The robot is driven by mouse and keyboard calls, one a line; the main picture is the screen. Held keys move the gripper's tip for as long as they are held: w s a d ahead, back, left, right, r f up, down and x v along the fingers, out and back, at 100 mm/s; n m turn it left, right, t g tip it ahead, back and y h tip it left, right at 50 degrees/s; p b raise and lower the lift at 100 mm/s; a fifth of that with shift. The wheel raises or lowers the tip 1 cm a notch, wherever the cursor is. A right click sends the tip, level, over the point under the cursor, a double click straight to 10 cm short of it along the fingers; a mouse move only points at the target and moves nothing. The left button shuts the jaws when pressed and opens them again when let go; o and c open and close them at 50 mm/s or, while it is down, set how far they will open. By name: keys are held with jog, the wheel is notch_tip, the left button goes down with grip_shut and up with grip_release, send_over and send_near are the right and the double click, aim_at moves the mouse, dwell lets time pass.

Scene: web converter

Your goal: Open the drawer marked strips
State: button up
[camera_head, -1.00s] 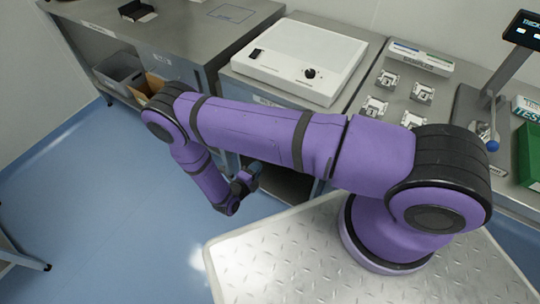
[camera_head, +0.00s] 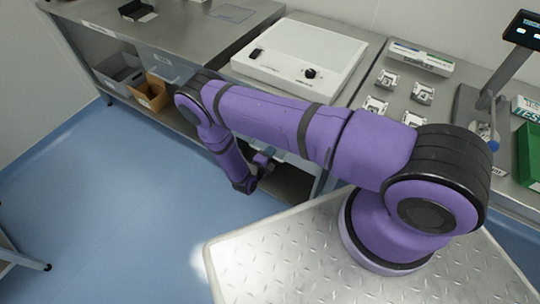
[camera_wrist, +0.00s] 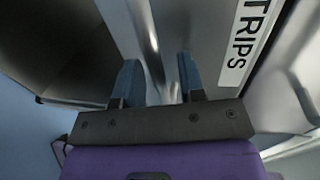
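The drawer marked STRIPS (camera_wrist: 222,82) shows its grey metal front in the wrist view, with the white STRIPS label (camera_wrist: 245,40) turned sideways at the upper right. My gripper (camera_wrist: 160,72) is open, its two blue-grey fingers apart and pointing at the metal front left of the label. A shiny metal bar or edge (camera_wrist: 152,45) runs between the fingers; I cannot tell whether either finger touches it. In the head view my gripper (camera_head: 264,160) is low in front of the counter, below the white box, and my purple arm hides most of the drawer front.
A white box with a black knob (camera_head: 300,58) stands on the steel counter. Grey (camera_head: 118,72) and brown (camera_head: 150,92) bins sit on the lower shelf at left. A dark open space (camera_wrist: 65,45) lies left of the fingers. The blue floor (camera_head: 110,200) is clear.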

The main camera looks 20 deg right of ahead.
grip_shut()
